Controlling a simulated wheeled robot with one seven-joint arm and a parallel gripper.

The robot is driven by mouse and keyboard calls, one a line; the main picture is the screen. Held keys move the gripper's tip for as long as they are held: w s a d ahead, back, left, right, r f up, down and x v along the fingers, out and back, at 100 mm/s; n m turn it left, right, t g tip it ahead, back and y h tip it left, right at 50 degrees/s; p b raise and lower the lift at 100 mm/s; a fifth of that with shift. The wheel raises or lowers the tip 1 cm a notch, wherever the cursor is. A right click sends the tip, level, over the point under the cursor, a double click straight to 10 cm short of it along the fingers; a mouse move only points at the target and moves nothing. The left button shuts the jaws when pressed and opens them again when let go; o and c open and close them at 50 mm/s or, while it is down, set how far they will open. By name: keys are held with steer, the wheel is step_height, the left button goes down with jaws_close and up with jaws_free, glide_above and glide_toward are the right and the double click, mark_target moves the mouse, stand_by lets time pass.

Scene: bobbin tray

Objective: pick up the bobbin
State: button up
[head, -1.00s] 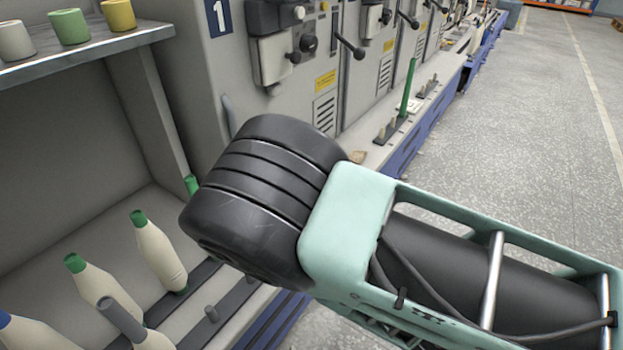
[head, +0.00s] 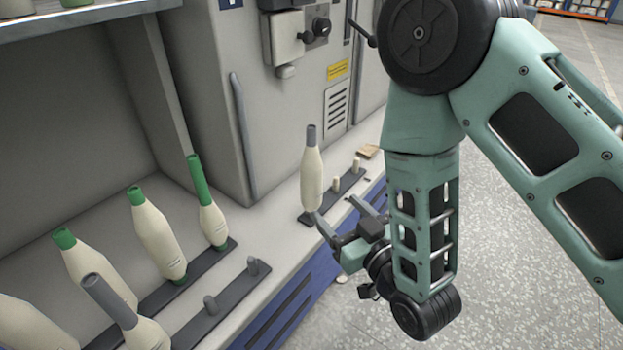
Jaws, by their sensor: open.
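A cream bobbin with a grey tube top (head: 312,178) stands upright at the left end of a short dark peg strip (head: 345,192) on the ledge. My gripper (head: 343,215) is just right of and in front of its lower part, with its fingers apart and nothing between them. One fingertip is close to the bobbin's foot; I cannot tell whether it touches. More bobbins stand at the left: one with a green tube (head: 211,210), another green-topped one (head: 156,235), a third green-topped one (head: 92,262) and a grey-topped one (head: 125,312).
Two bare pegs stand on the short strip, right of the bobbin. A dark strip with bare pegs (head: 210,308) lies in front of the left bobbins. The grey machine cabinet (head: 270,110) rises behind the ledge. A shelf (head: 80,20) overhangs at upper left. Open floor (head: 530,270) lies right.

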mark_target(317, 186)
steer(key=b+x, duration=0.3)
steer(key=b, duration=0.4)
steer(key=shift+b, duration=0.35)
steer(key=x, duration=0.4)
steer(key=shift+w+a+r+b, duration=0.2)
steer(key=shift+w+b, duration=0.1)
steer(key=shift+w, duration=0.05)
steer(key=b+x, duration=0.2)
steer(key=x, duration=0.1)
steer(key=b+x, duration=0.1)
steer(key=shift+w+a+f, duration=0.1)
steer(key=shift+w+f, duration=0.15)
steer(key=shift+w, duration=0.15)
steer(key=shift+w+a+r, duration=0.1)
steer(key=shift+w+a, duration=0.05)
steer(key=shift+w, duration=0.1)
steer(key=shift+c, duration=0.3)
steer(key=c, duration=1.1)
